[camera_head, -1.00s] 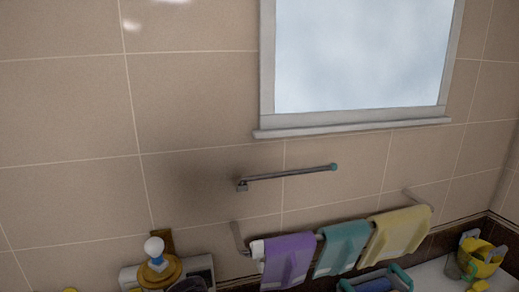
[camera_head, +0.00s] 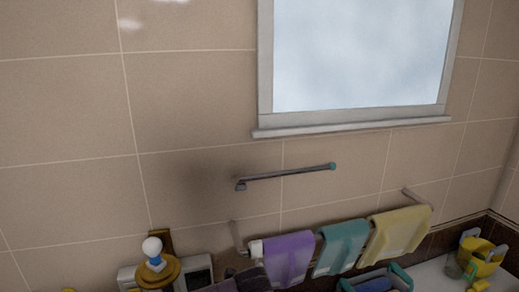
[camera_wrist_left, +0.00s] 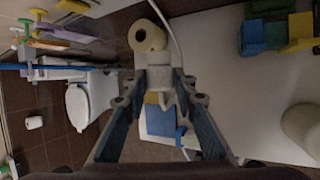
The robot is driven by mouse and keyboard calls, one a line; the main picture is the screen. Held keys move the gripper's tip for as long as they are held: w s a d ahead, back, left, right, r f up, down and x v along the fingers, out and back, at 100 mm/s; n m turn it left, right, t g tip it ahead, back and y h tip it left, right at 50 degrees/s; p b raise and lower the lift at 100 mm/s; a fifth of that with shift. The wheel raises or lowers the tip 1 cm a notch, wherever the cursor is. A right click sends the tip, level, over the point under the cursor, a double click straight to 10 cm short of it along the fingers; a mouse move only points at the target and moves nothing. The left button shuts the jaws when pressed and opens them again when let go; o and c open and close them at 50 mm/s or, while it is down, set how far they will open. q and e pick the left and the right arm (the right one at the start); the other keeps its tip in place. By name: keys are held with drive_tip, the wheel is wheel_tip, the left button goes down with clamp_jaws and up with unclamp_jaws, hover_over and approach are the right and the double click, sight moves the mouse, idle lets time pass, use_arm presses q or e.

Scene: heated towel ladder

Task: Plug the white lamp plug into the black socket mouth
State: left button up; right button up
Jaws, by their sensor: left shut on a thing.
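In the left wrist view my left gripper (camera_wrist_left: 158,88) is shut, its two blue-lined fingers closing on a small white plug (camera_wrist_left: 158,72). A thin white cord (camera_wrist_left: 168,22) runs from the top edge down toward the plug. The plug's front is hard to make out. A cream cylinder with a dark round hole (camera_wrist_left: 148,38) is close beyond the fingertips; I cannot tell whether it touches the plug. I cannot make out the black socket mouth in either view. My right gripper is not in view.
A metal wall bar (camera_head: 285,176) sits above purple (camera_head: 287,258), teal (camera_head: 342,246) and yellow (camera_head: 400,234) towels. A white-topped object on a yellow round base (camera_head: 155,262) stands lower left. A yellow bucket (camera_head: 482,260) stands at right. A toilet (camera_wrist_left: 90,105) shows in the wrist view.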

use_arm(q)
drive_tip(key=shift+w+r+y, duration=0.1)
drive_tip(key=shift+w+y, duration=0.05)
drive_tip(key=shift+y, duration=0.25)
drive_tip(key=shift+m+y, duration=0.3)
drive_tip(key=shift+y, duration=0.6)
drive_tip(key=shift+w+d+f+g+y, duration=0.15)
drive_tip(key=shift+w+y, duration=0.05)
drive_tip(key=shift+y, duration=0.3)
drive_tip(key=shift+w+d+f+g+y, duration=0.1)
drive_tip(key=shift+w+f+g+y, duration=0.1)
drive_tip(key=shift+y, duration=0.3)
drive_tip(key=shift+m+y+b, duration=0.4)
drive_tip(key=shift+y+b, duration=0.1)
drive_tip(key=shift+y, duration=0.1)
drive_tip(key=shift+w+y, duration=0.15)
drive_tip(key=shift+y, duration=0.25)
